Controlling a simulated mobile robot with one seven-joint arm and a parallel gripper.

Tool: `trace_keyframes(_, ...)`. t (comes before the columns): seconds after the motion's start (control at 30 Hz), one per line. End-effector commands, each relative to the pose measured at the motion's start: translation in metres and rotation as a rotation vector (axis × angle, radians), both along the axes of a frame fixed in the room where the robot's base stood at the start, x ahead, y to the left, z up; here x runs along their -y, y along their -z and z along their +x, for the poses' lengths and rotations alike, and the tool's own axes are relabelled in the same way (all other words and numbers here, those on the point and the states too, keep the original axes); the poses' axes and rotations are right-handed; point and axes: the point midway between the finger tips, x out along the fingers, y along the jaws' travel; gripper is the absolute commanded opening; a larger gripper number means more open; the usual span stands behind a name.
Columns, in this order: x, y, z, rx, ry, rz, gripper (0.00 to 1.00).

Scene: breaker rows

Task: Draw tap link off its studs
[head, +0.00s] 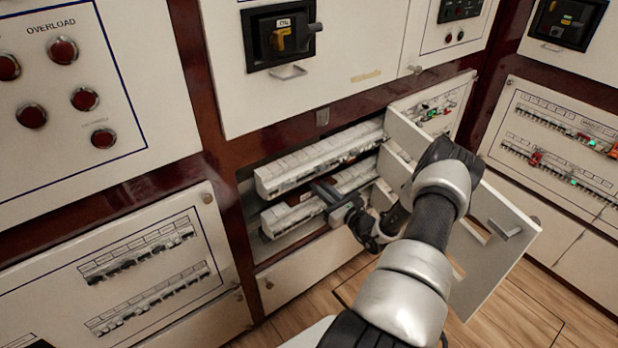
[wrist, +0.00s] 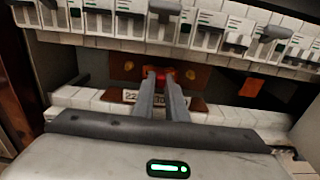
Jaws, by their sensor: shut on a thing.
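In the wrist view, my gripper (wrist: 161,80) reaches between two breaker rows, its fingers close together on a small red piece. That piece seems to be the grip of the tap link (wrist: 161,75). Behind it is a brown board (wrist: 205,76) with a brass stud (wrist: 129,66) on the left and another stud (wrist: 193,72) on the right. Whether the link touches the studs cannot be told. In the head view, my gripper (head: 318,188) reaches into the open panel and the link is not visible.
An upper breaker row (head: 320,158) runs above my gripper and a lower breaker row (head: 290,214) below it, leaving a narrow gap. The opened cabinet door (head: 510,225) stands to the right, close to my arm. An orange tag (wrist: 251,87) shows right of the fingers.

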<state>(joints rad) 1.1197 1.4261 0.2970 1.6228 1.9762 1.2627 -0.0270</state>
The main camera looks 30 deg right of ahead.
Motion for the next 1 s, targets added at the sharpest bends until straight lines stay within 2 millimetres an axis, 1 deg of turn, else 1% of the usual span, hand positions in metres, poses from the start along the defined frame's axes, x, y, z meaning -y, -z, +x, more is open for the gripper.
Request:
trace_keyframes(0.6,0.002,-0.001,-0.025,0.000,0.001,0.000,0.00)
trace_keyframes(0.83,0.003,0.000,-0.031,0.001,0.002,0.000,0.00)
trace_keyframes(1.0,0.004,-0.001,-0.043,-0.001,0.001,0.001,0.00)
